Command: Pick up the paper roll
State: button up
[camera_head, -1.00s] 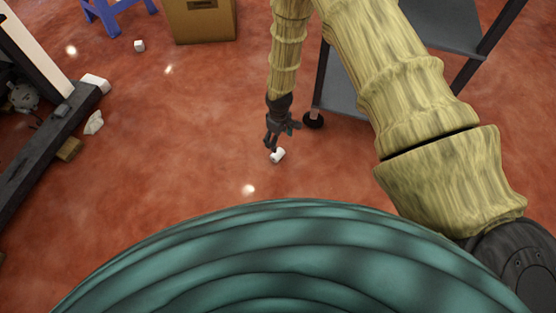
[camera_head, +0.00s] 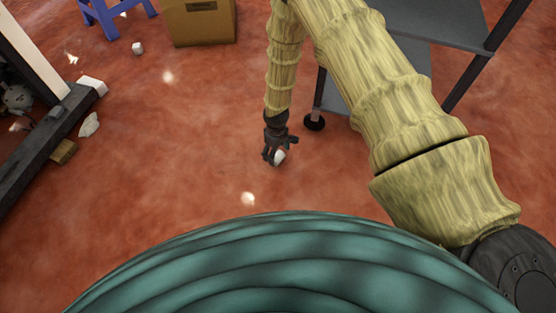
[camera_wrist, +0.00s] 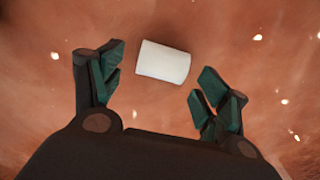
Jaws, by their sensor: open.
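The paper roll (camera_wrist: 163,61) is a small white cylinder lying on its side on the red-brown floor. My gripper (camera_wrist: 153,83) is open with dark fingers and green pads, and nothing is held. In the head view my gripper (camera_head: 277,158) points down at the floor right at the paper roll (camera_head: 280,157), partly covering it. From these views I cannot tell how high the fingers are above the floor.
A grey shelf rack (camera_head: 345,92) with a caster stands just right of my gripper. A cardboard box (camera_head: 204,24), a blue stool (camera_head: 106,14) and a small white piece (camera_head: 137,48) are at the back left. A dark frame (camera_head: 40,140) stands left.

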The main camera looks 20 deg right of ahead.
aim_at(276, 156)
notch_tip(276, 156, down, 3)
jog(key=shift+a+b, duration=0.15)
jog(key=shift+b, duration=0.5)
jog(key=c, duration=1.2)
jog(key=shift+r, duration=0.1)
